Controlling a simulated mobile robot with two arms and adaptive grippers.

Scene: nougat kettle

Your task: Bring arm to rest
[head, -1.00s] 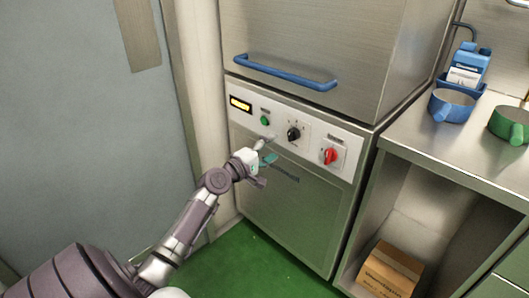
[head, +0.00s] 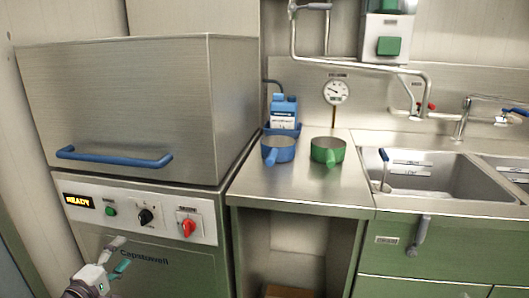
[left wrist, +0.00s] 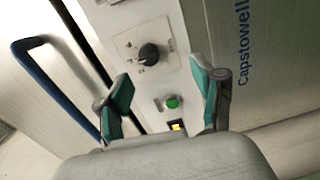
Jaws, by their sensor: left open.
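My left gripper (head: 119,256) is at the lower left of the head view, in front of the lower panel of the steel machine (head: 150,262). In the left wrist view its two teal-padded fingers (left wrist: 160,100) stand apart with nothing between them. Beyond the fingers are the machine's green button (left wrist: 172,102), black knob (left wrist: 148,54) and part of the lit display (left wrist: 177,126). In the head view the display (head: 79,201) reads READY. My right gripper is not in view.
The machine's blue handle (head: 114,157) sticks out above the control panel. A steel counter (head: 300,190) to the right carries a blue pan (head: 277,150), a green pan (head: 328,151) and a blue-and-white jug (head: 284,112). A sink (head: 430,172) lies further right.

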